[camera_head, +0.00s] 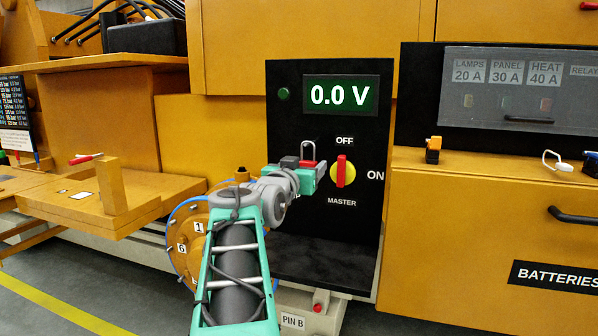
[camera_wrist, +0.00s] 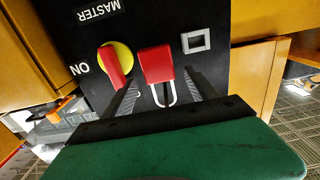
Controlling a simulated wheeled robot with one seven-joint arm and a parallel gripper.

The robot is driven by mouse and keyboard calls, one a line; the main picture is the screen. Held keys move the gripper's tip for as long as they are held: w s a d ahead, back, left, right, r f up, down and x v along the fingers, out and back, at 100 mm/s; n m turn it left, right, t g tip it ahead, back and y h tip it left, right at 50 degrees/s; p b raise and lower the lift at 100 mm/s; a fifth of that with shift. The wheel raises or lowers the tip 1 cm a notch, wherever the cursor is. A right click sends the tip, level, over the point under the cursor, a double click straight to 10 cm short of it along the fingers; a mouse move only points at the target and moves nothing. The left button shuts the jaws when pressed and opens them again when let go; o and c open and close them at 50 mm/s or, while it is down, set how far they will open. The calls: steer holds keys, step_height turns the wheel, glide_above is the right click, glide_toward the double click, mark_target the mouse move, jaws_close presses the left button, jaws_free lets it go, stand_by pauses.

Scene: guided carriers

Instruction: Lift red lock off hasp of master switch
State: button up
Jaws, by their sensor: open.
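The red lock (camera_head: 308,164) sits on the black master switch panel (camera_head: 350,224), left of the switch knob, with its pale shackle loop pointing up. The wrist view shows the panel turned over, with the red lock body (camera_wrist: 157,63) and its shackle pointing toward my gripper. My gripper (camera_wrist: 163,76) is open, with one dark finger on each side of the lock and gaps visible. In the head view, my gripper (camera_head: 305,177) partly hides the lock's lower part. The hasp cannot be clearly made out. The red knob on a yellow disc (camera_head: 343,171) stands upright toward OFF.
The knob is close beside one finger in the wrist view. A pale square outline (camera_wrist: 196,39) is on the panel's other side. The display (camera_head: 341,95) reads 0.0 V. A black shelf (camera_head: 320,265) juts out below. A fuse box (camera_head: 520,90) is at right.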

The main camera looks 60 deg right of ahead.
mark_target(306, 163)
steer(key=d, duration=0.3)
steer(key=shift+w+d, duration=0.25)
jaws_close()
steer(key=shift+r, duration=0.1)
stand_by(0.4)
